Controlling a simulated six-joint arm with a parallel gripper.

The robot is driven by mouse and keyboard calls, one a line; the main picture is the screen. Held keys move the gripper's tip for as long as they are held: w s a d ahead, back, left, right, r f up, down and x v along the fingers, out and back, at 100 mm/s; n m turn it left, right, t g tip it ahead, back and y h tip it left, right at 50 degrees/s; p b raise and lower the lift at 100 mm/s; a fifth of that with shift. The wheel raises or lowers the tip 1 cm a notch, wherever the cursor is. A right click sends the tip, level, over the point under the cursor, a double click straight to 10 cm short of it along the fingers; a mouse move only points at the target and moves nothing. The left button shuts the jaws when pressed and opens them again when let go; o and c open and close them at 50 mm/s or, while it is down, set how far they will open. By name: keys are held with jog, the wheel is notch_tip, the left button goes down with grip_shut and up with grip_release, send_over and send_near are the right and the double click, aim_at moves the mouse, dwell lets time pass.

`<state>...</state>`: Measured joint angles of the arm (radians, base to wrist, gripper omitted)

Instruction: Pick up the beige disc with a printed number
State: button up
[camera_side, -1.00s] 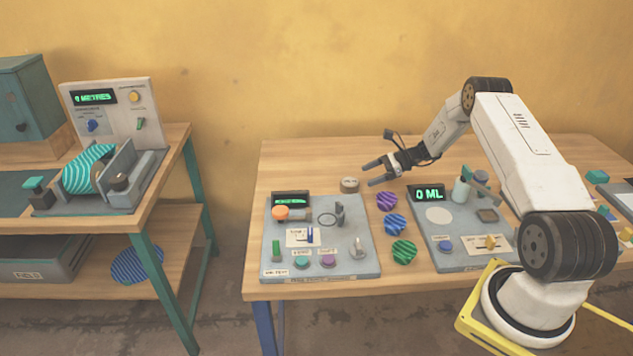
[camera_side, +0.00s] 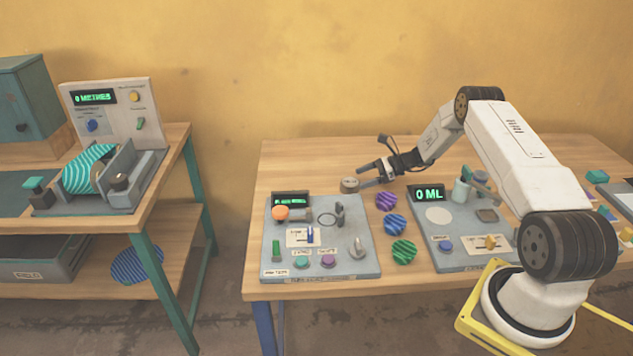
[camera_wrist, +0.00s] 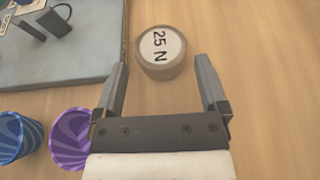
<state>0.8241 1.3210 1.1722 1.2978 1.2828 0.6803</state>
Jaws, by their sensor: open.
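The beige disc (camera_wrist: 161,52) with "25 N" printed on its pale top lies flat on the wooden table. In the side view the disc (camera_side: 349,185) sits behind the left panel, just left of my gripper. My gripper (camera_side: 359,176) is open and low near the table, its fingers pointing left toward the disc. In the wrist view my gripper (camera_wrist: 160,82) has its fingers spread, with the disc just beyond the tips and roughly centred between them. The gap between the fingers is empty.
The grey left panel (camera_side: 277,260) with knobs and switches stands in front of the disc. Purple (camera_side: 386,201), blue (camera_side: 395,225) and green (camera_side: 404,251) striped pieces stand to its right. A second panel (camera_side: 428,242) reads "0 ML". The table behind the disc is clear.

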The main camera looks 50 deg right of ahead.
aim_at(349, 181)
jog(key=shift+x, duration=2.45)
jog(key=c, duration=1.1)
jog(key=shift+r, duration=0.15)
